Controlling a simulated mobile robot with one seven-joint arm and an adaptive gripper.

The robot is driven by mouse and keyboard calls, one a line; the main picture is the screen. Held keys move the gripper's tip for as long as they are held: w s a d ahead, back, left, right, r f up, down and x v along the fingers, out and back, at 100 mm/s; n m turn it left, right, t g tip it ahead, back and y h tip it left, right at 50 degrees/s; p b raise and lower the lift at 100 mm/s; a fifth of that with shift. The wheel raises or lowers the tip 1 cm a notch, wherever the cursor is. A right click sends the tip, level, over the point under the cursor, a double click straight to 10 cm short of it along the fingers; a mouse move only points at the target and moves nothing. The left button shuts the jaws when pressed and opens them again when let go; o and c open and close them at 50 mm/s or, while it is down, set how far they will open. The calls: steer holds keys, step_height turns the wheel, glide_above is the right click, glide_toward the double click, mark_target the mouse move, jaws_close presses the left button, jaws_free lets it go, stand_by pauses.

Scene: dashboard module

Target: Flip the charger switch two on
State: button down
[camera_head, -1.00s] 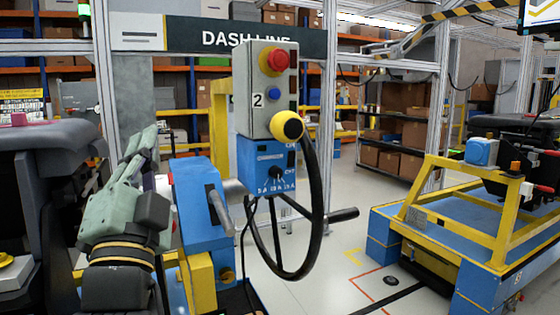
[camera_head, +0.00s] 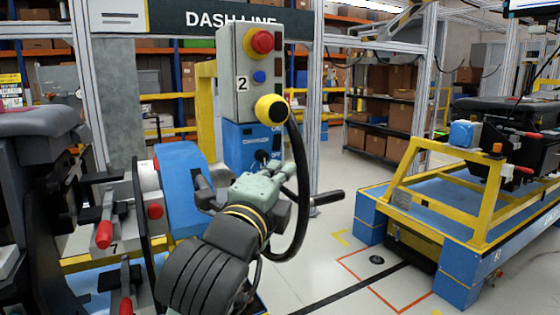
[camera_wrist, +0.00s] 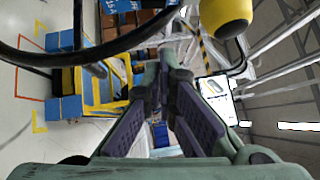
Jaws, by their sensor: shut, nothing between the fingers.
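The blue box (camera_head: 240,140) with a dark knob (camera_head: 262,156) and small white markings hangs below a grey control box (camera_head: 240,100) marked 2. I cannot tell which part is charger switch two. My gripper (camera_head: 283,170) is shut and empty, just in front of the blue box's lower part, beside a black ring-shaped handle or cable (camera_head: 303,195). It hides the box's lower markings. In the wrist view my gripper's fingers (camera_wrist: 160,72) point away from the camera. The black ring (camera_wrist: 110,45) crosses the upper left, and the yellow-rimmed knob (camera_wrist: 226,15) is at the top.
The grey box carries a red mushroom button (camera_head: 262,41), a blue button (camera_head: 260,76) and the yellow-rimmed black knob (camera_head: 272,110). Red-handled levers (camera_head: 104,234) stand at left. A blue and yellow cart (camera_head: 470,215) stands at right, with open floor before it.

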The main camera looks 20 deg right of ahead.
mark_target(277, 142)
steer(key=shift+w+d+r+p, duration=0.3)
steer(key=shift+w+d+p, duration=0.3)
steer(key=shift+w, duration=1.25)
steer(key=shift+w+d+r+p, duration=0.25)
steer(key=shift+w+d+p, duration=0.35)
steer(key=shift+w, duration=1.3)
steer(key=shift+w+d+r+p, duration=0.4)
steer(key=shift+w+d, duration=0.3)
steer(key=shift+w, duration=1.15)
steer(key=shift+f, duration=0.1)
steer(key=shift+w+r+n+y+p, duration=0.25)
steer(key=shift+w+n+y+p, duration=0.2)
steer(key=shift+p, duration=0.55)
steer(key=shift+s, duration=0.1)
